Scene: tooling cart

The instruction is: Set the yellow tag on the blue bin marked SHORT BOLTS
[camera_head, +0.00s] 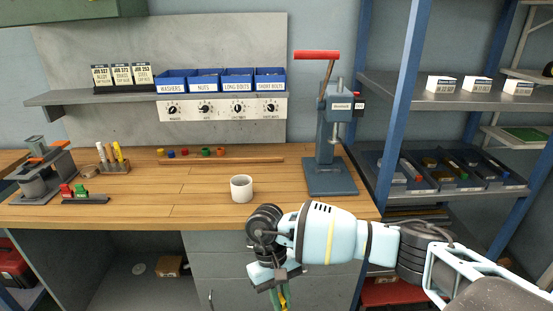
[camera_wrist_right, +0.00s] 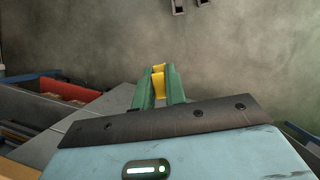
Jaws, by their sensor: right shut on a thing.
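The blue bin marked SHORT BOLTS (camera_head: 270,80) is the rightmost in a row of blue bins on the wall shelf, upright. My right gripper (camera_head: 284,298) is low in front of the bench, below the countertop and well below and in front of the bins. Its green fingers, also in the right wrist view (camera_wrist_right: 159,86), are shut on a yellow piece (camera_wrist_right: 158,82), likely the yellow tag. Only part of it shows between the fingers; in the head view it is a small yellow patch. My left gripper is not in view.
Bins marked WASHERS (camera_head: 174,81), NUTS (camera_head: 205,80) and LONG BOLTS (camera_head: 237,80) stand left of it. Knobs (camera_head: 221,109) sit under the shelf. A white mug (camera_head: 241,188) and a press (camera_head: 331,150) stand on the bench. Small coloured pieces (camera_head: 185,153) lie at the back.

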